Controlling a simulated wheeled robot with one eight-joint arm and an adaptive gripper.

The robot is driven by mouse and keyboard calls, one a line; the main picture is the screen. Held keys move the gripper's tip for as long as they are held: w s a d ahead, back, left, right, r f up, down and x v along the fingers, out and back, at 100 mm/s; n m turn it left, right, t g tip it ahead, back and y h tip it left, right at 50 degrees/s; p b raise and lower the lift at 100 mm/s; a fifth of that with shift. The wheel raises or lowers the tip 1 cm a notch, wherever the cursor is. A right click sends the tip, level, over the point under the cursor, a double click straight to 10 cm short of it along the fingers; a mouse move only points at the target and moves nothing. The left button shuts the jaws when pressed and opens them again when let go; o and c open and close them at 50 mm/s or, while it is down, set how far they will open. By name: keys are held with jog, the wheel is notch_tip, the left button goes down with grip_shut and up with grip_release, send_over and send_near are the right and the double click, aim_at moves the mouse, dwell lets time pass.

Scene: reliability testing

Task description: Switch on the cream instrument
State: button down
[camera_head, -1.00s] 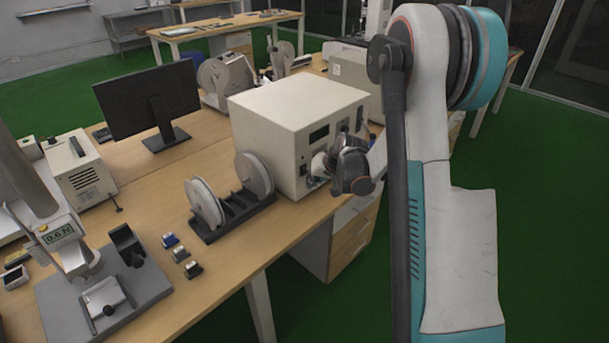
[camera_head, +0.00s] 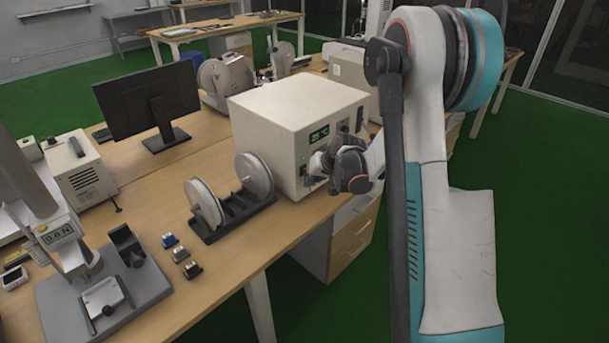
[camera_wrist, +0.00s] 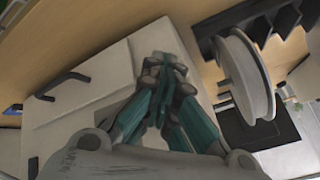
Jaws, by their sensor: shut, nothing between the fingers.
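The cream instrument (camera_head: 290,105) is a large boxy unit on the wooden bench. Its front display (camera_head: 318,135) is lit with green characters, and a small green light shows lower on the same face. My gripper (camera_head: 318,163) is at the lower part of this front face, with its fingers shut and empty. In the wrist view the gripper's fingertips (camera_wrist: 165,62) are together, in front of a pale surface with dark handles. The fingers and wrist hide part of the front panel, so the switch and any contact with it cannot be made out.
A spool stand (camera_head: 238,207) with two pale discs stands on the bench just left of the instrument. A monitor (camera_head: 150,100) is behind to the left. A force tester (camera_head: 65,235) and small blocks are near the front left.

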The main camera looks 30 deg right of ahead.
jog(key=shift+s, duration=0.1)
dwell(0.3)
jog(key=shift+s+d+r, duration=0.1)
jog(key=shift+s+d, duration=0.15)
jog(key=shift+s, duration=0.3)
jog(key=s, duration=0.1)
jog(key=s+d, duration=0.1)
jog(key=s, duration=0.2)
jog(key=shift+s+d+r, duration=0.3)
jog(key=shift+s+d, duration=0.05)
dwell(0.5)
